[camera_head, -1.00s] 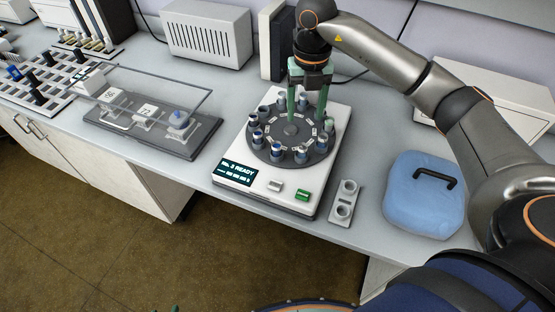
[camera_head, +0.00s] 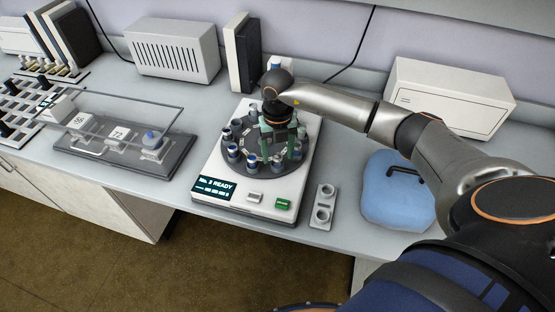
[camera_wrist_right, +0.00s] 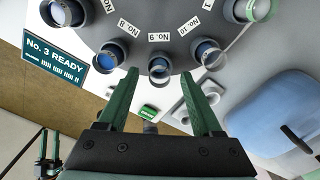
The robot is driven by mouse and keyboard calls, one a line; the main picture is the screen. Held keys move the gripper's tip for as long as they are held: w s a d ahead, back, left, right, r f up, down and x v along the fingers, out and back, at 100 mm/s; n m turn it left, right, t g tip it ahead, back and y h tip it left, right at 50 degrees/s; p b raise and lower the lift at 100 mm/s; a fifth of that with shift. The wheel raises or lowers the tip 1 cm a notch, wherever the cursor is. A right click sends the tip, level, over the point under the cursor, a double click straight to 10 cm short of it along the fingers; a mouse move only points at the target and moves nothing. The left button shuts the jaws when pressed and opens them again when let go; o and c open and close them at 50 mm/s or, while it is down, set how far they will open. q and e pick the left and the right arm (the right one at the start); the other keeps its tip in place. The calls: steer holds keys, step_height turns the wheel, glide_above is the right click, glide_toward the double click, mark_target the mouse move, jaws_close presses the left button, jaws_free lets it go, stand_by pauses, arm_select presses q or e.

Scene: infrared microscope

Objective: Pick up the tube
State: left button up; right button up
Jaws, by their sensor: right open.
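Several tubes with blue or grey-white tops stand in a ring on a dark round carousel (camera_head: 246,143) on a white device. My right gripper (camera_head: 282,150) points down over the carousel's right part. In the right wrist view its green fingers (camera_wrist_right: 159,74) are apart. Green and dark finger-like parts, seemingly my left gripper (camera_wrist_right: 49,147), show small at the lower left.
The device's screen (camera_head: 214,188) reads "No. 3 READY", with a green button (camera_head: 283,204) beside it. A glass-covered stand (camera_head: 120,150) is at the left.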

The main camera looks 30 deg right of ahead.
steer(key=shift+f, duration=0.2)
jaws_close()
stand_by(0.4)
